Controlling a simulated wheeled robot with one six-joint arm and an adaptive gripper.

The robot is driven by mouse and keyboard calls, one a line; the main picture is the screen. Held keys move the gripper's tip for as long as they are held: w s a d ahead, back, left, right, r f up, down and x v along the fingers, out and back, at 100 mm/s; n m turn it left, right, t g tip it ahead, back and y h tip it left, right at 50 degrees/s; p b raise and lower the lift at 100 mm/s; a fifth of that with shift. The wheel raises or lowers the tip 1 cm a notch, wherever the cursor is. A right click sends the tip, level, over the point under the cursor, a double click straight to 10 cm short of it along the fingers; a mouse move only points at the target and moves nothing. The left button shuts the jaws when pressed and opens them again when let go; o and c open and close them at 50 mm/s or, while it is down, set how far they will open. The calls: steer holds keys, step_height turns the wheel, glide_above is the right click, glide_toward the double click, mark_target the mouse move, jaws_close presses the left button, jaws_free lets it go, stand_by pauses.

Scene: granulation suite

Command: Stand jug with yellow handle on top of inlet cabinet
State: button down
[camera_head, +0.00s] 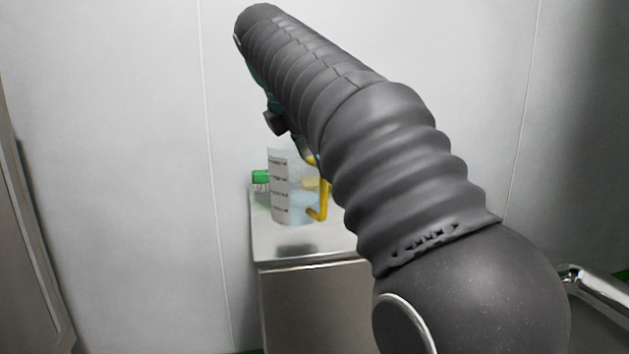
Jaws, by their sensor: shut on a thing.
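The jug (293,192) is clear with dark graduation marks and a yellow handle (323,207). It is upright over the top of the steel inlet cabinet (272,233). My gripper (295,143) is at the jug's upper part, pointing down, and is shut on the jug. My arm hides most of the gripper, part of the jug's rim and handle side, and the right part of the cabinet top.
A green-backed brush-like item (260,179) with pale bristles is just left of and behind the jug. A pale panel wall (110,130) stands behind the cabinet. A metal bar (595,292) is at the lower right. The cabinet top's front left is clear.

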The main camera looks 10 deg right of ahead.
steer(key=shift+f+b, duration=0.65)
steer(key=shift+f, duration=1.3)
steer(key=shift+c, duration=0.7)
jaws_free()
steer(key=shift+f, duration=0.1)
steer(key=p+v, duration=0.4)
steer(key=v, duration=0.8)
